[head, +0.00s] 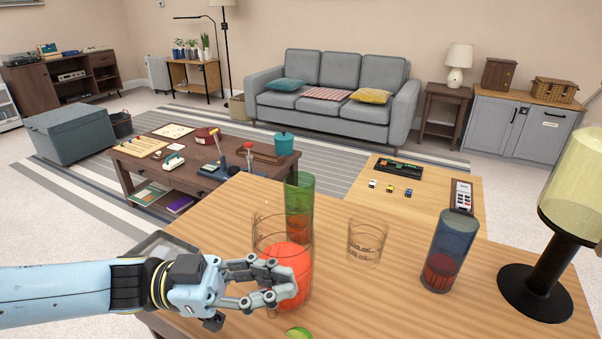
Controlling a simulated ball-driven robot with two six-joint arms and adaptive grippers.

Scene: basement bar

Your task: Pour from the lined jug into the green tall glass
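The lined jug (299,258) is clear, with faint lines, and holds orange-red liquid. It looks upright at the near left of the wooden table. My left gripper (283,284) overlaps its near left side, with the fingers bent towards each other. The fingers hide part of the jug, and I cannot tell whether they are closed on it. The green tall glass (302,190) stands upright just behind the jug, partly hidden by it. Red shows in its lower part. My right gripper is not in view.
A clear marked glass (367,240) and a blue tall glass (451,244) with red inside stand to the right. A black stand (536,287) bears a pale yellow-green cylinder (577,185). A lime piece (298,333) lies at the front. Bare wooden tabletop (390,300) lies between.

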